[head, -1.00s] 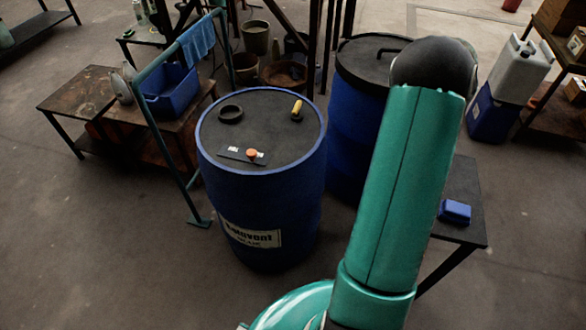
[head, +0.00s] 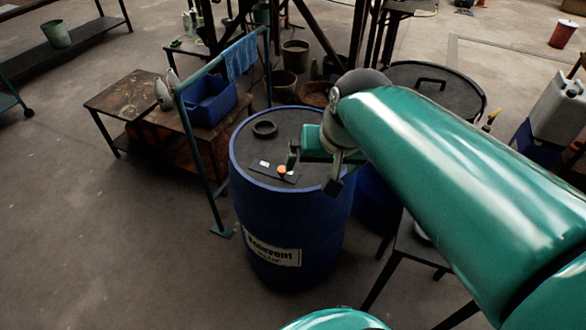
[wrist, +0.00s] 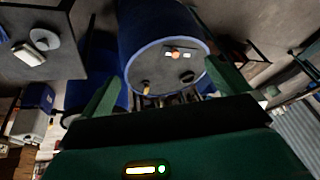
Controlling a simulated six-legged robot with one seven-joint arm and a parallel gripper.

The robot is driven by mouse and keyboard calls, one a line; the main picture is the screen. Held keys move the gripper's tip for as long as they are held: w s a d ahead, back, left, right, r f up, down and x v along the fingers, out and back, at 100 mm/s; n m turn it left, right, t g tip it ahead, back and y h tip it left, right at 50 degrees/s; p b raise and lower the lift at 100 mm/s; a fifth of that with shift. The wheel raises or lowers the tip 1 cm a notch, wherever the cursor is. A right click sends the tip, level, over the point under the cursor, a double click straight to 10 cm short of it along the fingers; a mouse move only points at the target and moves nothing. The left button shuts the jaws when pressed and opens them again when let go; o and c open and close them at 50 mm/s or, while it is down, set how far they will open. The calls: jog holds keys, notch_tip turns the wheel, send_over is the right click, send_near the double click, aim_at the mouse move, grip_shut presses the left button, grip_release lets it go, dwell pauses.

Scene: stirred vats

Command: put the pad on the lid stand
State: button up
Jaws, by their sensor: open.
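My gripper (head: 312,172) is open and empty above the lid of a blue drum (head: 292,225), at its right side. In the wrist view the open fingers (wrist: 163,68) stand either side of the drum top. A small dark table (head: 408,245), perhaps the lid stand, is right of the drum, mostly behind my arm. In the wrist view its top (wrist: 75,20) carries a pale block (wrist: 28,54), perhaps the pad, and a pale round piece (wrist: 45,39). I cannot tell surely which thing is the pad. In the head view my arm hides most of that tabletop.
The drum lid holds a black ring (head: 265,129) and a dark plate with an orange knob (head: 282,169). A green rail (head: 190,135) with a blue cloth (head: 241,57) stands left. A second lidded drum (head: 435,88) stands behind my arm. Open floor lies at the left.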

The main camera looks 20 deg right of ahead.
jog(key=s+a+n+t, duration=0.1)
jog(key=s+a+n, duration=0.2)
jog(key=s+a, duration=0.2)
jog(key=shift+s+a+f+n, duration=0.3)
jog(key=shift+a, duration=0.05)
